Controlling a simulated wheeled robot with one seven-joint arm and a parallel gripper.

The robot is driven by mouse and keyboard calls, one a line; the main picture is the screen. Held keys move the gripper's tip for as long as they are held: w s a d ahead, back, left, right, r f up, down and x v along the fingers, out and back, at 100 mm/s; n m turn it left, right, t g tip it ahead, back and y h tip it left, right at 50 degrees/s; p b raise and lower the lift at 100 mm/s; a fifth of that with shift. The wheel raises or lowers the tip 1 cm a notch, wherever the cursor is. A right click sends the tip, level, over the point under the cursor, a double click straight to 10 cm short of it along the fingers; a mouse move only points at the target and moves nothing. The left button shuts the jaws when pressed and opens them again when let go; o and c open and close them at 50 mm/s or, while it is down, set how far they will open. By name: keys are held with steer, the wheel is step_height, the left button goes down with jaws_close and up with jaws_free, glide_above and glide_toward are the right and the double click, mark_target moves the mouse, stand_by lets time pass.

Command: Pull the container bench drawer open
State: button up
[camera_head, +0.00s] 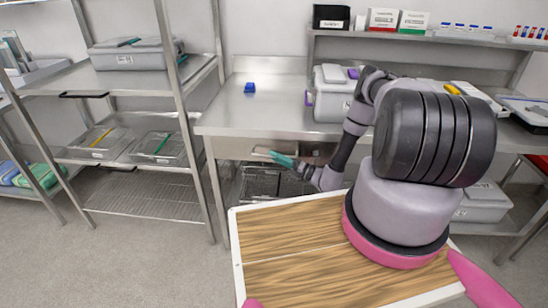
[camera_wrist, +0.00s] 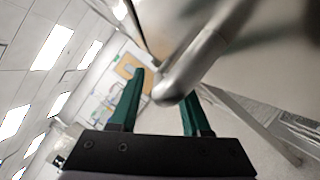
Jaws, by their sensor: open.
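The container bench (camera_head: 262,112) is a steel table in the middle of the head view. Its shallow drawer front (camera_head: 232,148) sits under the top and looks flush with the bench. My gripper (camera_head: 276,156) is at the drawer front, with its green fingers pointing left in the picture. In the wrist view the two green fingers (camera_wrist: 164,86) stand apart. A blurred, rounded metal bar (camera_wrist: 183,78), which looks like the drawer handle, reaches between them. I cannot tell whether the fingers touch it. My arm hides the right part of the drawer.
Wire baskets (camera_head: 262,184) sit beneath the bench. A small blue item (camera_head: 250,88) and a grey container (camera_head: 330,98) stand on top. A steel rack (camera_head: 185,110) stands close on the left. The floor (camera_head: 150,255) at front left is clear.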

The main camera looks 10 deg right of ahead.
steer(key=shift+w+a+r, duration=0.1)
steer(key=shift+w+a, duration=0.2)
steer(key=shift+a, duration=0.15)
jaws_close()
steer(key=shift+d, duration=0.1)
stand_by(1.1)
